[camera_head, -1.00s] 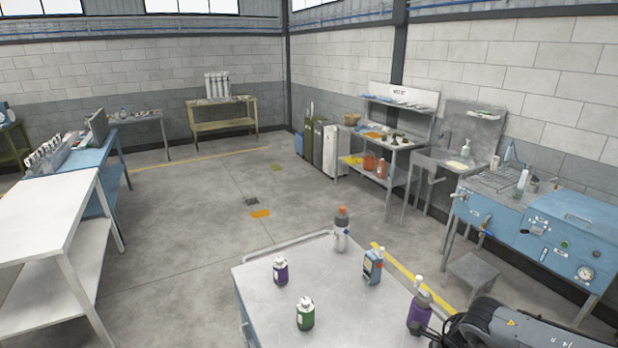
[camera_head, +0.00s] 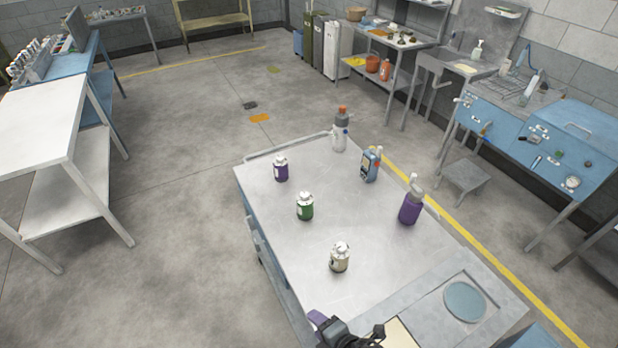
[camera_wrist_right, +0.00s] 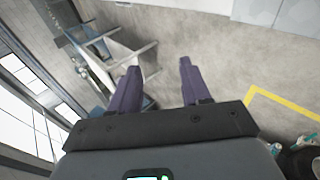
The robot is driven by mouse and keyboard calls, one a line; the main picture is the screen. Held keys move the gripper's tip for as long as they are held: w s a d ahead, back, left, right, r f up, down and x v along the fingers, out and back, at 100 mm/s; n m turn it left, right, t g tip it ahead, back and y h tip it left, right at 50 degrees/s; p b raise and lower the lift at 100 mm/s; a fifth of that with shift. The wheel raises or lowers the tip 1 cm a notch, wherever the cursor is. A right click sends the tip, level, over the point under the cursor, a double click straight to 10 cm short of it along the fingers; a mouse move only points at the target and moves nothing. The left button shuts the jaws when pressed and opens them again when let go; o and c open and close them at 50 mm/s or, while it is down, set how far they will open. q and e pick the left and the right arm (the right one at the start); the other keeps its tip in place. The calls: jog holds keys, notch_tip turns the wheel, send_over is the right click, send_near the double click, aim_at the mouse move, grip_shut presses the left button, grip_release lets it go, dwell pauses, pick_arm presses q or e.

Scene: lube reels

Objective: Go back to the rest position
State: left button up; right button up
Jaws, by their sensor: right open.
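My right gripper (camera_head: 346,331) is partly in the head view at the bottom edge, over the near side of the metal cart (camera_head: 377,285). In the right wrist view its two purple fingers (camera_wrist_right: 159,67) stand apart with nothing between them. It is clear of the bottles on the cart. My left gripper is in neither view.
The cart holds a purple bottle (camera_head: 281,169), a green bottle (camera_head: 305,207), a beige bottle (camera_head: 340,257), a purple spray bottle (camera_head: 410,207) and a blue device (camera_head: 370,164). A white table (camera_head: 45,120) stands left. The floor between is free.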

jog(key=s+d+r+m+g+h, duration=0.1)
jog(key=s+d+m+h, duration=0.2)
jog(key=s+d+m, duration=0.45)
jog(key=s+d+m+g+h, duration=0.25)
jog(key=d+m, duration=0.25)
jog(key=d, duration=0.6)
jog(key=s+d+r+m+h, duration=0.1)
jog(key=s+d+m+h, duration=0.35)
jog(key=d+m, duration=0.4)
jog(key=a+m+y, duration=0.2)
jog(key=a+y, duration=0.2)
jog(key=a, duration=0.4)
notch_tip(320, 180, up, 13)
jog(key=p, duration=1.3)
jog(key=shift+s+g+p, duration=0.35)
jog(key=shift+s, duration=0.05)
